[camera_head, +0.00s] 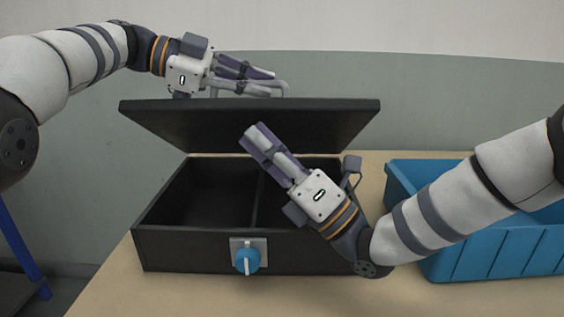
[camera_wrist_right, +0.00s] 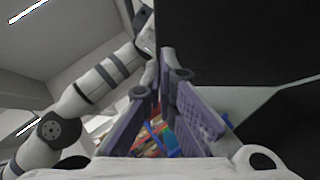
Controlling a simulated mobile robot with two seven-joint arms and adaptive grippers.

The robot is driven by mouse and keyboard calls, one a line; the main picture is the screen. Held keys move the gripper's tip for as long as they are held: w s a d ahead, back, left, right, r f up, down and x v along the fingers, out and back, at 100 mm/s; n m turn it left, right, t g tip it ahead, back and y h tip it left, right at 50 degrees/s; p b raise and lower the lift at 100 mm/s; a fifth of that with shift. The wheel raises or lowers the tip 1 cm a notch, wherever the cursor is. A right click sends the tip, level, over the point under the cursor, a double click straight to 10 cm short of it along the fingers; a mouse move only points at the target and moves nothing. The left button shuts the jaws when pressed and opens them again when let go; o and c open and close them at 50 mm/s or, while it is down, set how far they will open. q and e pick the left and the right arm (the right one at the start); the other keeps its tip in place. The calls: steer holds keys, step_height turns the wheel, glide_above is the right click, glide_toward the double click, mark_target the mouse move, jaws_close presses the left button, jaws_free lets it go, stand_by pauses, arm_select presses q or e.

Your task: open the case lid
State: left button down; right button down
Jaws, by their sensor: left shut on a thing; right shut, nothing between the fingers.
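The black case (camera_head: 190,252) sits on the table with its inside showing and a divider across it. Its lid (camera_head: 250,122) is raised at the back, its underside facing me and its free edge uppermost. My left gripper (camera_head: 272,82) is above that edge, shut on the lid's grey handle (camera_head: 287,88), partly hidden by the fingers. My right gripper (camera_head: 252,134) is shut and empty, its fingertips over the case opening, in front of the lid's underside. In the right wrist view the dark lid (camera_wrist_right: 240,40) fills the upper right, beside the fingers (camera_wrist_right: 172,72). I cannot tell whether they touch it.
A blue turn-knob (camera_head: 247,261) on a metal plate is on the case front. A blue crate (camera_head: 495,250) stands to the right, partly behind my right arm. The tan table (camera_head: 210,295) is clear in front of the case. A grey wall stands behind.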

steer(key=shift+w+a+r, duration=0.3)
steer(key=shift+a+r, duration=0.1)
steer(key=shift+a, duration=0.1)
